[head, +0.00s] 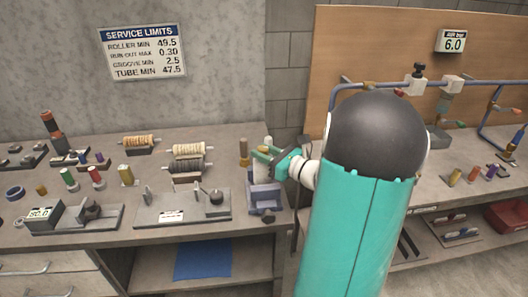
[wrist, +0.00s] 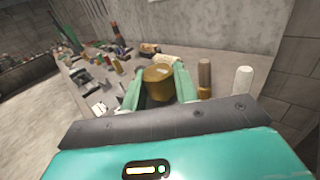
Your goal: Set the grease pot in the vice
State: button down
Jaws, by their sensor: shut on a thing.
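The grease pot appears to be the brass-coloured round pot (wrist: 158,84) between my two green fingers in the wrist view. My gripper (head: 266,158) is shut on it, with a finger on either side. In the head view the fingers hide most of the pot. The blue-grey vice (head: 264,197) stands at the right front of the left bench, just below my gripper. I cannot tell whether the pot touches the vice. The vice is hidden in the wrist view.
A brown cylinder (wrist: 204,75) and a white cylinder (wrist: 243,80) stand close beyond my gripper. A flat plate fixture (head: 182,207) lies left of the vice. Rollers on stands (head: 187,151) sit behind it. A blue pipe frame (head: 455,84) rises over the right bench.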

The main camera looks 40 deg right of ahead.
jog(key=shift+f, duration=1)
dwell(0.8)
jog(key=c, duration=1)
grip_release()
jog(key=s+d, duration=0.2)
jog(key=s, duration=1.1)
jog(key=shift+s+d, duration=0.25)
jog(key=shift+s, duration=0.05)
